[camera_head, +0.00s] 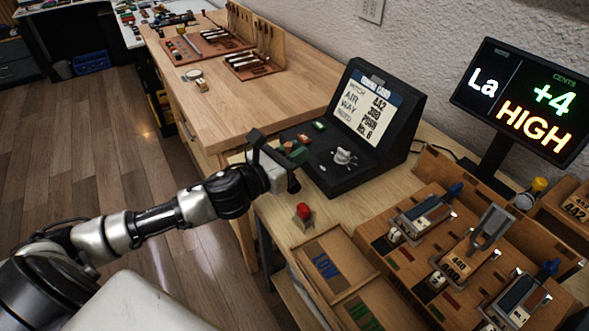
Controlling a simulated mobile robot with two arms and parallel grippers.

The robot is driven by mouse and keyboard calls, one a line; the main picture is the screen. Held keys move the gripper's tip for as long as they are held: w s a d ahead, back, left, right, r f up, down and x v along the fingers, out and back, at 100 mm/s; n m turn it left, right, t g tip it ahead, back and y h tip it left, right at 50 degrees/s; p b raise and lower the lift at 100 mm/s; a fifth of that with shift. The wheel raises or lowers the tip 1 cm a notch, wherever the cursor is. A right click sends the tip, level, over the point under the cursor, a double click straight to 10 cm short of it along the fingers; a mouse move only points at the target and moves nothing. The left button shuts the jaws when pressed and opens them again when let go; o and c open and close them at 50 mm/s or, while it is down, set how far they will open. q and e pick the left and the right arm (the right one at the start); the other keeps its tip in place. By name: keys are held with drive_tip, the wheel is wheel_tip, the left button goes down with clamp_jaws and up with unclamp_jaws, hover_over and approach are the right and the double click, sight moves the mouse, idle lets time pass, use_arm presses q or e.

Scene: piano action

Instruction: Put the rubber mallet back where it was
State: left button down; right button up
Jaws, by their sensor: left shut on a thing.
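My left gripper (278,170) reaches in from the left, over the near left edge of the black case (326,176). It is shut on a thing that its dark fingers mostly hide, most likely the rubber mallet. A dark green piece with an orange-brown part (297,154) shows right beside the fingers. I cannot tell whether it is held or lies in the case. A small block with a red top (303,211) stands on the table below the gripper, apart from it. My right gripper is not in view.
A tuning fork (491,228) stands among wooden units at the right. A yellow-topped piece (539,185) is behind them. A shallow wooden tray (312,289) marked LOW lies in front. A screen (525,104) reads HIGH. A workbench (235,100) with tool racks stands behind.

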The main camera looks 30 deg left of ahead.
use_arm(q)
wheel_tip(320, 180, down, 4)
drive_tip(key=shift+r+b, duration=0.1)
drive_tip(key=shift+b, duration=0.2)
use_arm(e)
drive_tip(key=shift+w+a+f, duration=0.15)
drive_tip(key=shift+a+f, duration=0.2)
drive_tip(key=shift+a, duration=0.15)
use_arm(q)
drive_tip(key=shift+f, duration=0.3)
drive_tip(key=c, duration=1.1)
unclamp_jaws()
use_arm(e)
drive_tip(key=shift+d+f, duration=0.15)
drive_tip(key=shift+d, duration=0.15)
use_arm(q)
drive_tip(key=shift+r, duration=0.15)
